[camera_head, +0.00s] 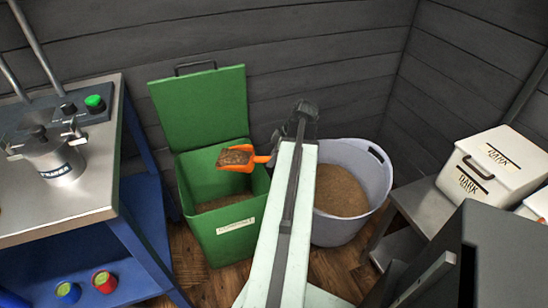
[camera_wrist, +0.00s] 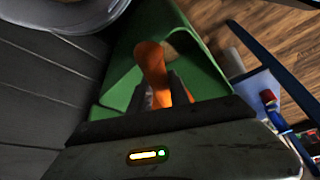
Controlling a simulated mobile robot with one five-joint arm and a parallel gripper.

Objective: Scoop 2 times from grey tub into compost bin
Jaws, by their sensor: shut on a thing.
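An orange scoop (camera_head: 262,158) is over the open compost bin (camera_head: 222,232) in the head view, with brown material in its bowl. The bin is green, with its lid raised at the back and brown material inside. My gripper (camera_wrist: 160,92) is shut on the scoop's handle; the scoop also shows in the wrist view (camera_wrist: 152,62). In the head view my arm hides most of the gripper. The grey tub (camera_head: 374,190) stands right of the bin, partly behind my arm, and holds brown material (camera_head: 338,190). The tub's rim shows top left in the wrist view.
A steel-topped table (camera_head: 85,190) with a blue frame stands left of the bin, carrying a metal pot (camera_head: 50,160). Red and blue cups sit on its lower shelf. White boxes (camera_head: 492,165) stand on a bench at right. A plank wall is close behind the bin.

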